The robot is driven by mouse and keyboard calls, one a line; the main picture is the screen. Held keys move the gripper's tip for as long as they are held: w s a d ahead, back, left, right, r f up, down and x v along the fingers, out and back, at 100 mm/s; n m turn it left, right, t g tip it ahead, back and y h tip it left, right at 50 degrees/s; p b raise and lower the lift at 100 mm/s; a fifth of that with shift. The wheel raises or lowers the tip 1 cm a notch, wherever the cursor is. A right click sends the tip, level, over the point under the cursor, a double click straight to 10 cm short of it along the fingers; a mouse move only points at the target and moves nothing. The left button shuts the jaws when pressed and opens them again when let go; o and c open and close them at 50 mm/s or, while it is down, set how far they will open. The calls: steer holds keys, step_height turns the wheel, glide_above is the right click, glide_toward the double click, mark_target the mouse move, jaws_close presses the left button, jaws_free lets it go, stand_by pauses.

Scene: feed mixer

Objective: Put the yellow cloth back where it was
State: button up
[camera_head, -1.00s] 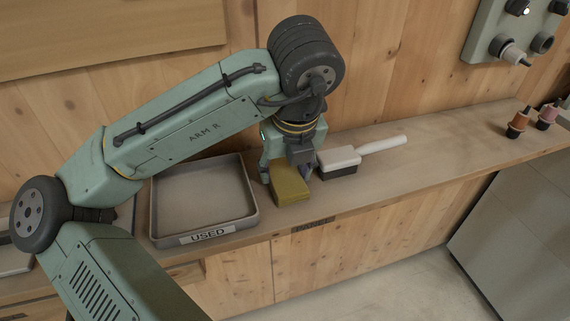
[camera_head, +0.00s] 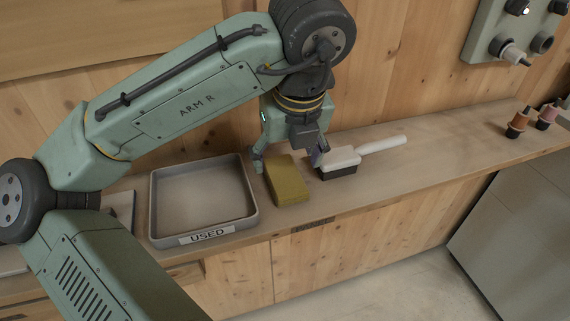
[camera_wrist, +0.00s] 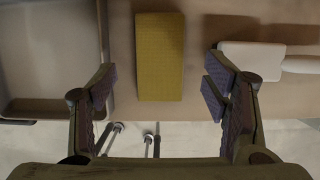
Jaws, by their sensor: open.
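The yellow cloth (camera_head: 288,181) is a folded block lying on the wooden shelf, between the grey tray and the white brush. It also shows in the wrist view (camera_wrist: 160,56), at the upper middle. My gripper (camera_head: 290,158) is just above and behind the cloth in the head view, and its fingers are spread wide. In the wrist view my gripper (camera_wrist: 160,90) is open with the cloth lying beyond the gap between the fingertips, with space on both sides. Nothing is held.
A grey tray labelled USED (camera_head: 204,236) stands left of the cloth and looks empty. A white-handled brush (camera_head: 345,160) lies close on the right. The shelf (camera_head: 440,150) right of the brush is clear.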

steer(key=v, duration=0.8)
steer(key=shift+f, duration=0.1)
